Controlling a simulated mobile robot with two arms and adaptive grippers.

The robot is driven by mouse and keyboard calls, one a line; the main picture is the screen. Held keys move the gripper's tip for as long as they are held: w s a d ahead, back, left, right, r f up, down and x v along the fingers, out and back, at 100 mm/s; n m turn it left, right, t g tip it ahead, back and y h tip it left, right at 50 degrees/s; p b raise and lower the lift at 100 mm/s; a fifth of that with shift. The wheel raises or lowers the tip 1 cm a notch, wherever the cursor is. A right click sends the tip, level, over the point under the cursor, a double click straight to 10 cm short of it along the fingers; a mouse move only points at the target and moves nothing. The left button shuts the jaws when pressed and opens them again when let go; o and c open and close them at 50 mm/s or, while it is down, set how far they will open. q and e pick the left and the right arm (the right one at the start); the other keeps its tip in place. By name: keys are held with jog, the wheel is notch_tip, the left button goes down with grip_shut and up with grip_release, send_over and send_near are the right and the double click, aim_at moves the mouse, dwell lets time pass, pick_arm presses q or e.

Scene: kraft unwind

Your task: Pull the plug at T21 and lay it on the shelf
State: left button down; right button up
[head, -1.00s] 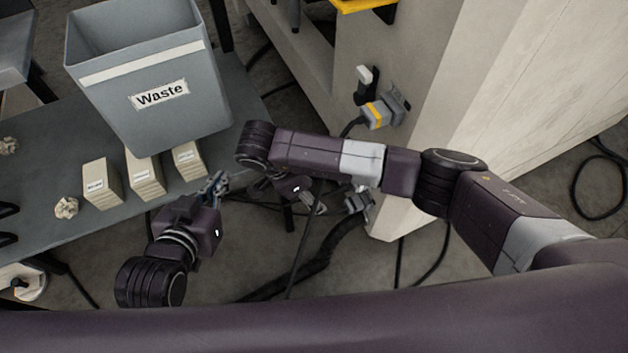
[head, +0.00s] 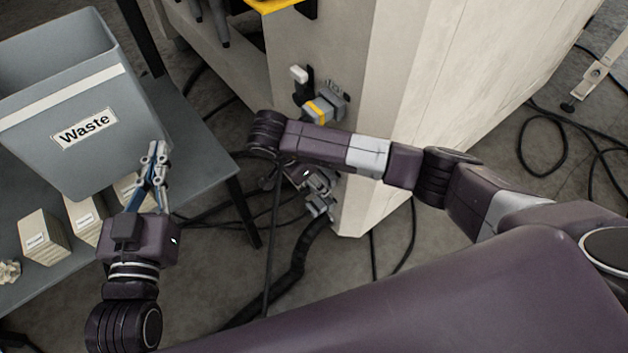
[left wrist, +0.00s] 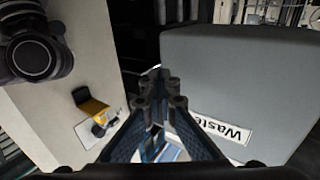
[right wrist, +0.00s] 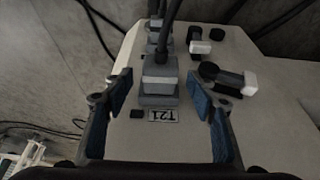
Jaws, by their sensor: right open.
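In the right wrist view, a grey plug (right wrist: 160,82) with a pale band and a dark cable sits in a pale panel beside the label T21 (right wrist: 164,115). My right gripper (right wrist: 160,90) is open, one blue-padded finger on each side of the plug with gaps between. In the head view my right gripper (head: 318,180) is low at the pale cabinet, partly hidden, by a low grey plug (head: 318,207). My left gripper (head: 155,160) is in front of the waste bin; its fingertips meet in the left wrist view (left wrist: 160,92), nothing between them. I cannot tell which surface is the shelf.
The waste bin (head: 70,110) and paper stacks (head: 42,238) stand on a grey table (head: 215,165). A yellow ledge (head: 268,5) juts out above. Switches (right wrist: 235,80) sit beside the T21 plug. Cables cross the floor.

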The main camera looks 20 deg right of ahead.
aim_at(305, 189)
pick_arm(q)
jog(key=shift+d+r+t, duration=0.1)
jog(key=shift+r+t, duration=0.4)
jog(key=shift+r, duration=0.5)
pick_arm(e)
jog(key=shift+d+f, duration=0.15)
jog(key=shift+f, duration=0.25)
grip_shut()
pick_arm(q)
jog(key=shift+f, duration=0.15)
pick_arm(e)
jog(key=shift+a, duration=0.2)
pick_arm(q)
jog(key=shift+f, duration=0.3)
pick_arm(e)
jog(key=shift+s+a, duration=0.25)
jog(key=shift+a, duration=0.5)
jog(key=shift+s+a, duration=0.25)
jog(key=shift+a, duration=0.45)
jog(key=shift+s+a, duration=0.35)
jog(key=shift+a, duration=0.5)
